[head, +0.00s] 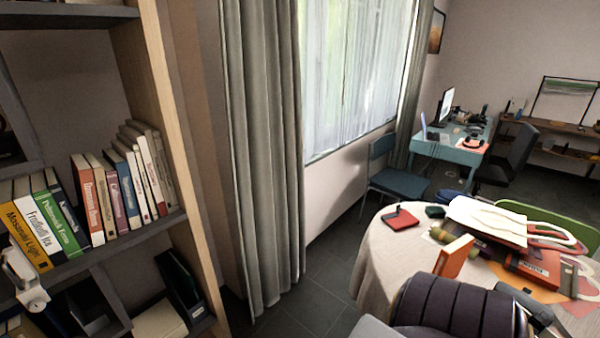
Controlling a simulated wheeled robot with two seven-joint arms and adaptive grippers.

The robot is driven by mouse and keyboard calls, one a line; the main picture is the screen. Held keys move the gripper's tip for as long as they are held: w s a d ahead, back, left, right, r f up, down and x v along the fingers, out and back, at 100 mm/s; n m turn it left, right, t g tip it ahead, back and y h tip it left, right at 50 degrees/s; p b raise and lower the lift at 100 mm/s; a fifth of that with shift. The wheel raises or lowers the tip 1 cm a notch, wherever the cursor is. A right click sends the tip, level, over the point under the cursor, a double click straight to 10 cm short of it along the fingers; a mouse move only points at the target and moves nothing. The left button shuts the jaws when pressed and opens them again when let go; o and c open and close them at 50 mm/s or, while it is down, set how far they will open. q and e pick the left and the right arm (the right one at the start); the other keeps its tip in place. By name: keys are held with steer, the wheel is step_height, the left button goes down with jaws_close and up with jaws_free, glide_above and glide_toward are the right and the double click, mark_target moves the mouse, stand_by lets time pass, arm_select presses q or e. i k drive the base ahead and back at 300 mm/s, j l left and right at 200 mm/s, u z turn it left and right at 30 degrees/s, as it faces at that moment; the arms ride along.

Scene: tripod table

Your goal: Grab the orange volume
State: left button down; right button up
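An orange-yellow book (22,236) with dark spine lettering leans at the left end of the upper shelf row, against a white book (42,224). An orange-red book with white lettering (93,200) leans further right in the same row. An orange block-like book (453,257) stands tilted on the round table. My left gripper (22,285), white, is at the lower left edge, just below and in front of the orange-yellow book's lower end. Its fingers are small and partly cut off, so their opening and any contact are unclear. I cannot make out my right gripper.
The bookshelf (170,130) has an upright side panel right of the books. A green book (60,220) stands near the white one. The cluttered round table (385,255) and a dark padded chair (440,305) are at right. Dark floor lies between shelf and table.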

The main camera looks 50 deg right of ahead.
mark_target(451, 258)
steer(key=z, duration=2.9)
